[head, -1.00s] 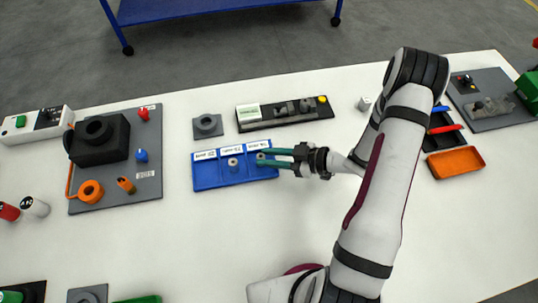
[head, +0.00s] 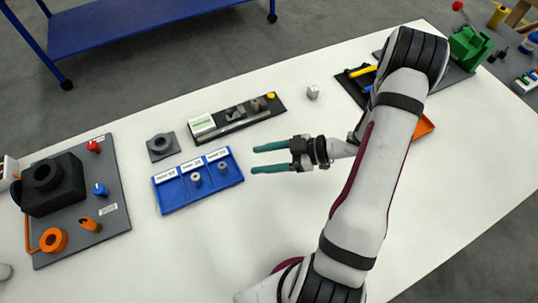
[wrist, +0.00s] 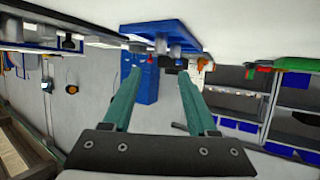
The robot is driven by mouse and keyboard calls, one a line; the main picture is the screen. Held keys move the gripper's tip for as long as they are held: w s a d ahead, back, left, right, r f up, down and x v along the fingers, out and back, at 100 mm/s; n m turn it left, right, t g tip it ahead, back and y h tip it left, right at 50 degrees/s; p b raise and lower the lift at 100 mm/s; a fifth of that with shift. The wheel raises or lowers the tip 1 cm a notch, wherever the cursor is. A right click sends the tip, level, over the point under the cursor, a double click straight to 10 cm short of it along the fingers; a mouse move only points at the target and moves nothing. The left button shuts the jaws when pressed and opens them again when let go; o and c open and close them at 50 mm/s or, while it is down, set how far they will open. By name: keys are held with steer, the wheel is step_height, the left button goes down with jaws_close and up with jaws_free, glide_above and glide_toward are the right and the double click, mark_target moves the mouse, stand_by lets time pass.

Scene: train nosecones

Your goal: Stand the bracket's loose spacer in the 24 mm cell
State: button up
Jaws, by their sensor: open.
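The blue tray (head: 172,196) has three cells with white labels, too small to read. One grey spacer (head: 196,179) stands in its middle cell, and another grey spacer (head: 222,167) stands in its right cell. The left cell looks empty. My gripper (head: 252,160) is open and empty, its teal fingers pointing left just off the tray's right side, apart from both spacers. The wrist view shows the open fingers (wrist: 160,76) with nothing between them; the tray (wrist: 150,28) appears inverted beyond them with grey pieces on it.
A black plate (head: 262,117) with grey parts and a yellow knob lies behind the tray. A grey ring block (head: 161,146) sits behind its left cell. A grey board (head: 110,190) with a black housing stands left. The white table in front of the tray is clear.

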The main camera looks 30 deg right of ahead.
steer(key=shift+v, duration=1.25)
steer(key=w+d+r+m+t+h, duration=0.2)
steer(key=w+d+h, duration=0.25)
steer(key=w, duration=0.25)
steer(key=w+d+r+m+g+h, duration=0.1)
steer(key=d+r+m+h, duration=0.4)
steer(key=r+m+h, duration=0.4)
steer(key=s+a+r+m+g+y, duration=0.2)
steer(key=s+a+m+g, duration=0.1)
steer(key=s+a, duration=0.7)
steer(key=s+a+r+m+g+y, duration=0.1)
steer(key=s+a+m+g, duration=0.2)
steer(key=s+a, duration=0.7)
steer(key=s+g, duration=0.2)
steer(key=s, duration=0.3)
steer(key=shift+a+r+m+y, duration=0.3)
steer(key=shift+a+r+y, duration=0.05)
steer(key=shift+a, duration=0.05)
